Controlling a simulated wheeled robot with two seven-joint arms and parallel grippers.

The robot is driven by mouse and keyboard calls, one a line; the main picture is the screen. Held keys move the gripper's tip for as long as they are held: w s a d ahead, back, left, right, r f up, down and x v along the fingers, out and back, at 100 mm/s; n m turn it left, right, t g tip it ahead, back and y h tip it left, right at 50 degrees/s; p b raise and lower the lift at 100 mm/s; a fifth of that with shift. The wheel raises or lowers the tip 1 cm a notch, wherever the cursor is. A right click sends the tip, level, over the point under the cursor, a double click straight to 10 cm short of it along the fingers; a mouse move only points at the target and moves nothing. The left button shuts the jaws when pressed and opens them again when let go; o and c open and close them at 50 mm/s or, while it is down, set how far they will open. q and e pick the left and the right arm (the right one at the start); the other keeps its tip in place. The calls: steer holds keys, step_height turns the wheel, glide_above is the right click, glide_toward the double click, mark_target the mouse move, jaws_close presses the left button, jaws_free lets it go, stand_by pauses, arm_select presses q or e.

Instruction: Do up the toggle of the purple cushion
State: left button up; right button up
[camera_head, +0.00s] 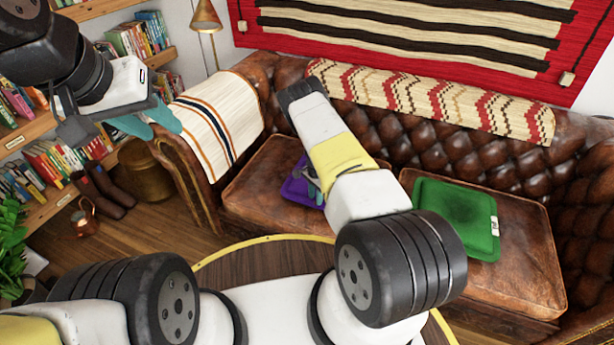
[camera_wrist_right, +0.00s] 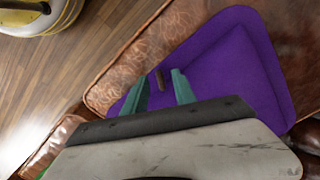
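The purple cushion (camera_head: 295,190) lies on the left seat of the brown leather sofa, partly hidden by my right arm. In the head view my right gripper is mostly hidden behind my arm. My left gripper (camera_head: 164,131) is empty and looks open, in front of the sofa's left armrest, away from the cushion.
A green cushion (camera_head: 455,217) lies on the right sofa seat. A striped throw (camera_head: 217,122) covers the left armrest, and a patterned one (camera_head: 430,100) covers the backrest. Bookshelves (camera_head: 45,165), boots (camera_head: 103,190) and a copper jug (camera_head: 85,222) stand at left. A round table (camera_head: 265,262) is nearest me.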

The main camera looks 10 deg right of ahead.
steer(key=shift+f, duration=1.05)
steer(key=shift+c, duration=0.4)
jaws_close()
steer(key=shift+s+d+n, duration=0.1)
steer(key=shift+n, duration=1.3)
steer(key=shift+s+d+n, duration=0.1)
steer(key=shift+n, duration=1.3)
